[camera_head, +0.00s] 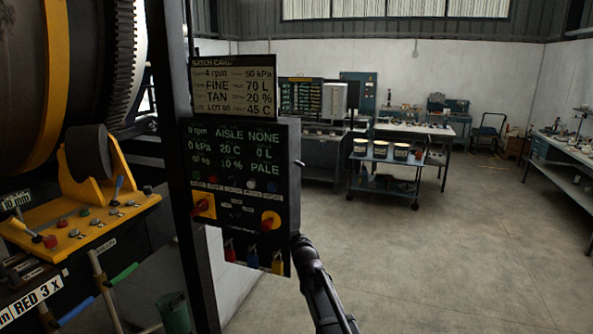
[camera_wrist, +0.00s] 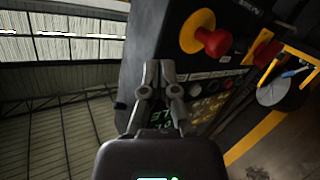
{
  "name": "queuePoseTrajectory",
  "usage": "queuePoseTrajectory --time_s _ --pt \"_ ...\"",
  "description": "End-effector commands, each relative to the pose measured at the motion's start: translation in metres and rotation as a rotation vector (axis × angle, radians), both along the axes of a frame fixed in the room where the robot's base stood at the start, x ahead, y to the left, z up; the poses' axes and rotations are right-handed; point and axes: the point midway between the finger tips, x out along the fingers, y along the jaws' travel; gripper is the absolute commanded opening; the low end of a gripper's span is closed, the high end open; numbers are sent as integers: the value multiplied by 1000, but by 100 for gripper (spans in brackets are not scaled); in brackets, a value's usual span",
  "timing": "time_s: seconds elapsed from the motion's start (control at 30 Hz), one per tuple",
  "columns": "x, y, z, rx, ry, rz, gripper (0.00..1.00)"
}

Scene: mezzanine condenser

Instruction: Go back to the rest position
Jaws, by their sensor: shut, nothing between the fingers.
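My gripper (camera_wrist: 162,78) is shut and empty in the wrist view, in front of a dark control panel with a red knob on a yellow plate (camera_wrist: 212,36). In the head view my dark arm rises from the bottom edge beside the lower right of the panel (camera_head: 240,215), and its tip is hard to make out there. The panel shows green readings, including 0 rpm, AISLE NONE and PALE. Two red knobs on yellow plates sit below them. Red, blue and yellow padlock-like tags hang at its bottom edge. A batch card (camera_head: 233,88) stands above the panel.
A large drum (camera_head: 65,65) and a yellow control ledge (camera_head: 85,225) with levers and buttons fill the left. A dark post (camera_head: 180,150) stands beside the panel. A cart (camera_head: 385,178) with several tubs and workbenches stand at the back. The floor (camera_head: 450,260) at right is clear.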

Motion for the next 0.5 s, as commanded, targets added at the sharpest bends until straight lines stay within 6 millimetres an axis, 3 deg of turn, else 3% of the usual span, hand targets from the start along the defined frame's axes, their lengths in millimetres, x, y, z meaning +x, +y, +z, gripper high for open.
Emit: queuePoseTrajectory --time_s 0.03,0.2,0.5 --pt "-15 -15 -17 3 62 -28 0" --pt "-53 -56 -64 15 277 -112 0" --pt "-144 -116 -137 47 660 -246 0"
